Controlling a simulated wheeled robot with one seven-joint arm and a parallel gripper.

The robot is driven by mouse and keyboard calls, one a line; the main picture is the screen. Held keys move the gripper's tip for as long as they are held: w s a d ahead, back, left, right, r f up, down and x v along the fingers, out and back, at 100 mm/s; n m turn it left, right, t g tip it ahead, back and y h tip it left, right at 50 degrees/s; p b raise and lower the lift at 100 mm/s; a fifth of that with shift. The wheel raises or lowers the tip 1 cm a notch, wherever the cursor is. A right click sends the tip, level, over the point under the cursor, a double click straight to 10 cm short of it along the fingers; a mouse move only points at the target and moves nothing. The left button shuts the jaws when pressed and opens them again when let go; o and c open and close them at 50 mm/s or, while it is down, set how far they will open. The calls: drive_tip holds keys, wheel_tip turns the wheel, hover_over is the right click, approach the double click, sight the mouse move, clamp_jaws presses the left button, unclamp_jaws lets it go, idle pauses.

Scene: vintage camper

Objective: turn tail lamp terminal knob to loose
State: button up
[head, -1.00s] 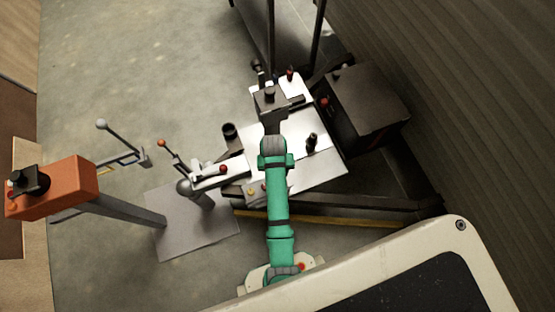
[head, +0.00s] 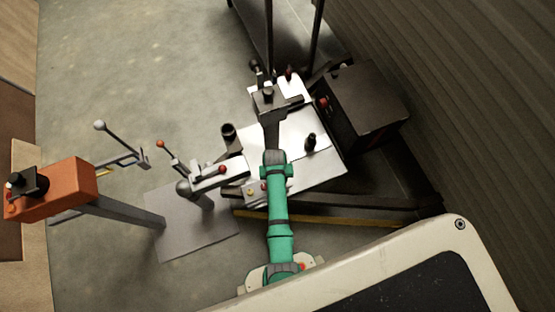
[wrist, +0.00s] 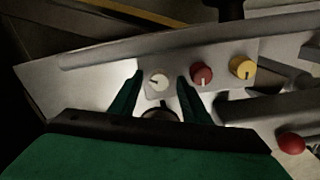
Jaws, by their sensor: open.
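A row of three knobs sits on a pale panel (wrist: 100,75) in the wrist view: a white knob (wrist: 159,82), a red knob (wrist: 201,75) and a yellow knob (wrist: 242,67). I see no readable labels, so I cannot tell which is the tail lamp terminal. My gripper (wrist: 160,77) is open, its green fingertips on either side of the white knob. Contact is not clear. In the head view my arm hides the gripper; the yellow knob (head: 250,192) shows beside it.
A red ball-ended lever (wrist: 291,143) stands right of the knobs in the wrist view. Open floor lies upper left.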

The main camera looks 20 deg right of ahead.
drive_tip(key=c, duration=1)
drive_tip(key=shift+c, duration=0.2)
drive_tip(key=shift+n, duration=0.3)
drive_tip(key=n, duration=0.4)
drive_tip(key=shift+s, duration=0.1)
drive_tip(key=shift+s+d+n, duration=0.1)
drive_tip(key=shift+n, duration=2.2)
drive_tip(key=o, duration=1)
